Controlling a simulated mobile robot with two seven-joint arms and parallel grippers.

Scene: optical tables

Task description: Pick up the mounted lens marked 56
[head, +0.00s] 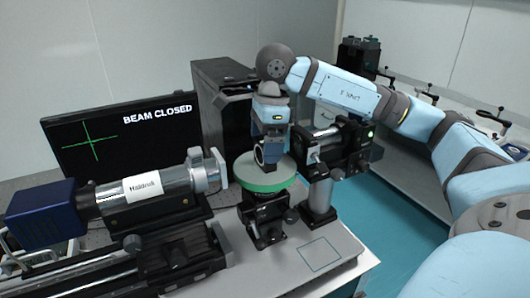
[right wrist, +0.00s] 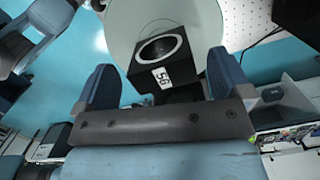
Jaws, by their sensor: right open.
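The mounted lens marked 56 (right wrist: 157,50) is a black block with a round ring and a white label, which appears turned over in the right wrist view. It stands on a round pale disc (right wrist: 125,20). In the head view the disc has a green rim (head: 264,187), and the lens (head: 260,156) shows as a small dark ring just under my right gripper (head: 270,150). In the right wrist view my right gripper (right wrist: 163,62) is open, with one finger on each side of the lens and visible gaps between. My left gripper is not in view.
A silver cylinder labelled Haddock (head: 143,187) lies left of the disc. A black-and-silver post-mounted device (head: 335,145) stands close on the right. A screen reading BEAM CLOSED (head: 125,140) is behind. A bare outlined patch (head: 320,254) lies at the front right.

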